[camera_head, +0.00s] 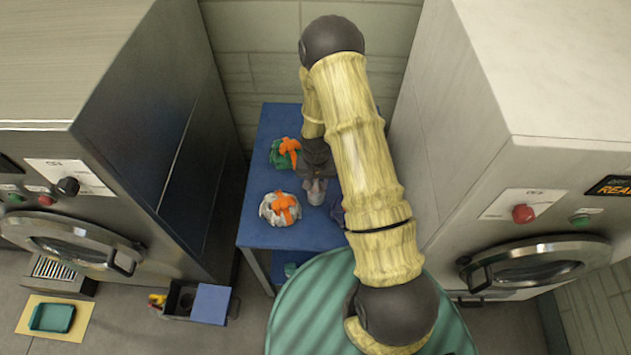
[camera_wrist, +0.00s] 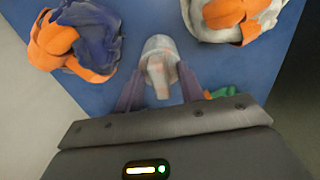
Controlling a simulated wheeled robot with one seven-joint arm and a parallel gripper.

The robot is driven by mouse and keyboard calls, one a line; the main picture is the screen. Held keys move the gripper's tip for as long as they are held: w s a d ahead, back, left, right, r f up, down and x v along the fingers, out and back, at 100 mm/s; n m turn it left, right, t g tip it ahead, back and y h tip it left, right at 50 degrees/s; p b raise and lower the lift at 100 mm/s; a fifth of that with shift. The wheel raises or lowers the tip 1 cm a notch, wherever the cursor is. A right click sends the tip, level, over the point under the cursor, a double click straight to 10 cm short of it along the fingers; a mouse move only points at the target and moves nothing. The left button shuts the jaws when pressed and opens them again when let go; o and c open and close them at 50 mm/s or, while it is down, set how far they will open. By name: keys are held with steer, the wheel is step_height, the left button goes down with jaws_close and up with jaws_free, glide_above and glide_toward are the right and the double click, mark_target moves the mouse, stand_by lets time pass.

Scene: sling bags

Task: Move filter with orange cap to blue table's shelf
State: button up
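The filter (camera_head: 316,191), a small pale grey cylinder, is at the blue table (camera_head: 258,232). In the wrist view the filter (camera_wrist: 159,50) looks translucent, with a faint orange-pink part; a distinct orange cap is not clear. My gripper (camera_head: 317,180) points down over the tabletop. In the wrist view my gripper (camera_wrist: 160,76) has one finger on each side of the filter. I cannot tell whether the fingers press on it or whether it still rests on the table. The table's lower shelf (camera_head: 278,262) shows only partly under the top's front edge.
A white bag (camera_head: 268,212) and a green bag (camera_head: 277,156), both with orange parts, lie left of my gripper. A dark blue bag (camera_wrist: 95,35) is mostly behind my arm. Machines (camera_head: 165,120) (camera_head: 540,120) flank the table.

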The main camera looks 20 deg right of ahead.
steer(key=shift+r, duration=0.1)
step_height(320, 180, up, 12)
steer(key=b, duration=0.3)
stand_by(0.5)
steer(key=shift+r, duration=0.1)
stand_by(0.3)
steer(key=s+r+n+t, duration=0.2)
steer(key=s+r+n, duration=0.1)
steer(key=s+r, duration=1)
steer(key=shift+s+n+t, duration=0.3)
steer(key=shift+s, duration=0.4)
steer(key=shift+a, duration=0.15)
steer(key=shift+c, duration=0.2)
